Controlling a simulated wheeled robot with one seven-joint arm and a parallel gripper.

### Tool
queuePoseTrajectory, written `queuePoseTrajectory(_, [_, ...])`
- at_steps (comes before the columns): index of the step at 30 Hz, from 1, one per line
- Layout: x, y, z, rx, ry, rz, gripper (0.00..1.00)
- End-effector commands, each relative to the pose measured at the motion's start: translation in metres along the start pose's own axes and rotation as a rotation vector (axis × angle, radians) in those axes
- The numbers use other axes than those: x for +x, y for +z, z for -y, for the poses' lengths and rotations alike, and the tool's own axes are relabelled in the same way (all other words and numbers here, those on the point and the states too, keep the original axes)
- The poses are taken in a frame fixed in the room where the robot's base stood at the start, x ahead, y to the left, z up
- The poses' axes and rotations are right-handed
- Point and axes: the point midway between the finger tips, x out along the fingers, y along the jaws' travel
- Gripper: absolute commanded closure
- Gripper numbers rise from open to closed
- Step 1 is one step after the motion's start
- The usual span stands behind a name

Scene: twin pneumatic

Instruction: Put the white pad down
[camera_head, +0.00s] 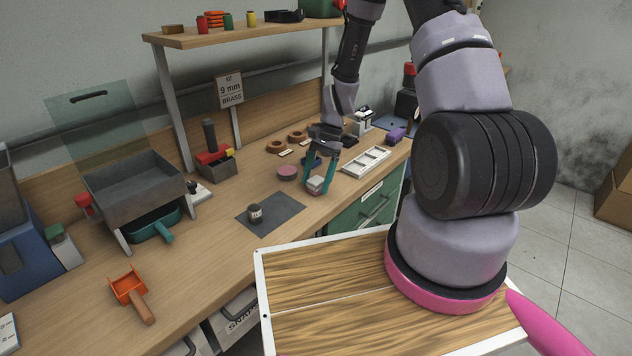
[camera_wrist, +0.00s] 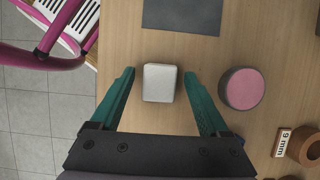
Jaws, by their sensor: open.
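The white pad (camera_wrist: 160,83) is a small, pale block with rounded corners, seen from above in the wrist view. It sits at the bench surface between the two teal fingers of my gripper (camera_wrist: 160,74). The fingers are open, with a visible gap on each side of the pad. In the head view the pad (camera_head: 315,183) shows between the fingertips of my gripper (camera_head: 317,188), low over the bench. Its lower side looks pinkish there, and I cannot tell whether that is a separate piece under it.
A round pink-topped pad (camera_wrist: 241,89) lies just right of my right finger. A white slotted tray (camera_head: 366,161) lies right of my gripper. Brown rings (camera_head: 276,146) lie behind.

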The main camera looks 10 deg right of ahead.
Motion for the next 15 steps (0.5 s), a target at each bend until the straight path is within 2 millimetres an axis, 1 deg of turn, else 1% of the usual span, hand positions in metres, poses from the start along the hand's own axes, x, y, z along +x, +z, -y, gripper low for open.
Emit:
queuePoseTrajectory(5, [-0.034,-0.001,0.001,-0.001,-0.005,-0.005,0.21])
queuePoseTrajectory(9, [-0.065,-0.001,0.001,-0.001,-0.005,-0.006,0.21])
queuePoseTrajectory(12, [-0.085,-0.001,0.001,-0.001,-0.004,-0.004,0.21])
queuePoseTrajectory(15, [-0.100,-0.001,0.001,0.000,-0.003,-0.003,0.21])
